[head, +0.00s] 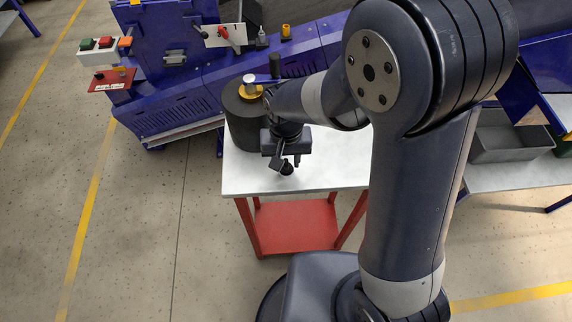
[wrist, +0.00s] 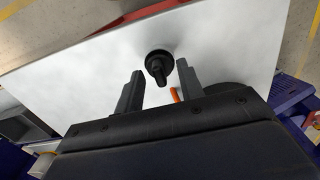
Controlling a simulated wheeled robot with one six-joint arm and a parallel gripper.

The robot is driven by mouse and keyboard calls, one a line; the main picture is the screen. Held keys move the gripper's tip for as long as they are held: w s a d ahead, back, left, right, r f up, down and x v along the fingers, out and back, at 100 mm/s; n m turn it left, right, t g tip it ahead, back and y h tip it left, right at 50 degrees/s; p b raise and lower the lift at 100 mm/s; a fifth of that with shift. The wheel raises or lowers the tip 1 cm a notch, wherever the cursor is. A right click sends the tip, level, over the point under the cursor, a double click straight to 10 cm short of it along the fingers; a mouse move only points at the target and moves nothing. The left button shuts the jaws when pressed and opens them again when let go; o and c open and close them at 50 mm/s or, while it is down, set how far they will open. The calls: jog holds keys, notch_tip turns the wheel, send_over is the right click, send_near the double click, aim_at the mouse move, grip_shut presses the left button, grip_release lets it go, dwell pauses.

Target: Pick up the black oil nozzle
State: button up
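The black oil nozzle (wrist: 158,66) stands on the white tabletop in the wrist view, a small dark piece with a round base and a narrower tip. My gripper (wrist: 160,82) is open, with one finger on each side of the nozzle and a gap to both. The nozzle lies between and slightly beyond the fingertips, and I see no contact. In the head view my gripper (head: 286,165) points down over the table, and the nozzle (head: 286,169) shows as a dark spot at the fingers, partly hidden by them.
The white-topped table (head: 245,183) has a red lower shelf (head: 295,226). A dark cylinder (head: 243,118) with a yellow and silver top stands left of my gripper. The blue machine (head: 180,95) runs behind. A grey bin (head: 510,140) sits at right. The tabletop's front left is clear.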

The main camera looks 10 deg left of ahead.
aim_at(286, 162)
grip_shut()
dwell(0.5)
notch_tip(286, 162, up, 10)
jog(key=b, duration=0.1)
dwell(0.4)
dwell(0.4)
